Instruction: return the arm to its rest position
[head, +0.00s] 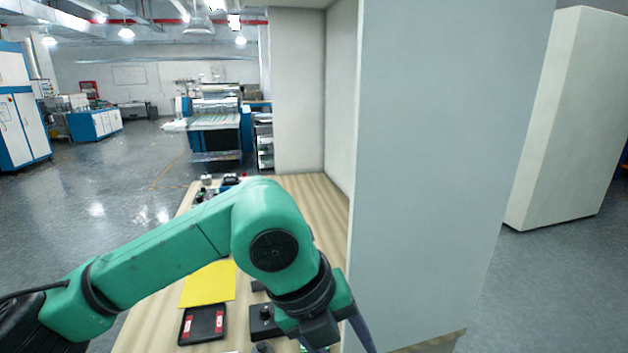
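My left arm (170,250), green with black joints, comes in from the left and reaches over the wooden table (300,190). It bends down at a round green joint near the middle. My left gripper (340,345) points down at the bottom edge, close to the pale panel. Its two dark fingers stand apart, and their tips are cut off by the frame. I see nothing held between them. My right gripper is not in view.
A tall pale panel (430,170) stands just right of the gripper. On the table lie a yellow sheet (210,284), a black tray (203,324) with red-marked items, and a black device (262,318). Small items sit at the far edge. Open floor (110,195) lies left; a cabinet (565,120) stands right.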

